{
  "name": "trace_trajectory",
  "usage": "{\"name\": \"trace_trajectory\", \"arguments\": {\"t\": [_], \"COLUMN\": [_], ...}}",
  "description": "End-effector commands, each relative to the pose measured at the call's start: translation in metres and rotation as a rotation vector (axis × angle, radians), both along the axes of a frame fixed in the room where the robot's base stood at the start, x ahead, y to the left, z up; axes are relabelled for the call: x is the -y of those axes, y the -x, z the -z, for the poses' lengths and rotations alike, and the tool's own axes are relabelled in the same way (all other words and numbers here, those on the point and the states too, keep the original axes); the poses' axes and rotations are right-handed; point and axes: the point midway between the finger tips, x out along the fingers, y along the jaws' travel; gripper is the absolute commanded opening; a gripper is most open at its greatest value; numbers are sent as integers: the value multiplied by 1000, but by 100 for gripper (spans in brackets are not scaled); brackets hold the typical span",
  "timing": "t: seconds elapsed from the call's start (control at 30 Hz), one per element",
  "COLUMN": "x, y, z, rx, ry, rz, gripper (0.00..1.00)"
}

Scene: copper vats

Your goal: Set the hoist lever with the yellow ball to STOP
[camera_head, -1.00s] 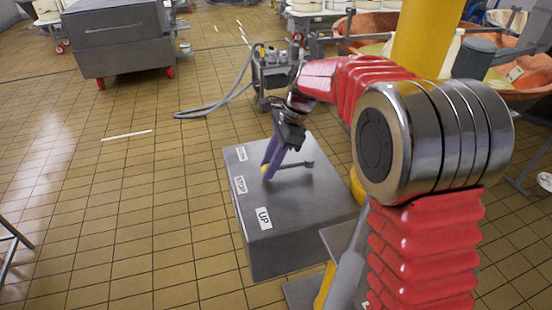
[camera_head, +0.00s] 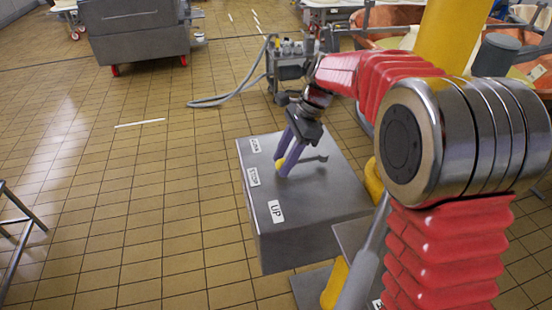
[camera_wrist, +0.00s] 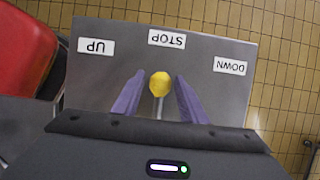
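The hoist lever's yellow ball (camera_head: 280,164) shows at the end of a thin grey rod over the top of a grey metal box (camera_head: 310,215). The box carries white labels DOWN (camera_head: 255,145), STOP (camera_head: 253,177) and UP (camera_head: 276,211). In the wrist view the ball (camera_wrist: 160,84) lies roughly in line with the STOP label (camera_wrist: 167,39), between UP (camera_wrist: 96,46) and DOWN (camera_wrist: 230,67). My gripper (camera_wrist: 160,90) has its purple fingers apart, one on each side of the ball, with gaps showing. The lever's pivot is hidden in the wrist view.
A wheeled machine with a hose (camera_head: 290,65) stands behind the box. A large grey wheeled vat (camera_head: 137,32) is at the back left. A metal stand (camera_head: 15,230) is at the left edge. Open tiled floor lies left of the box.

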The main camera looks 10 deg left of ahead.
Motion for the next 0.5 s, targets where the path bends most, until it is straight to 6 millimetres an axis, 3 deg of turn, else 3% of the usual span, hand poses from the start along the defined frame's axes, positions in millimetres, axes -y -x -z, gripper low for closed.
{"name": "trace_trajectory", "arguments": {"t": [0.33,0.5], "x": [1,5], "y": [-1,-3], "z": [-1,-11], "rx": [2,4], "ry": [1,0], "rz": [1,1], "gripper": [43,43]}}
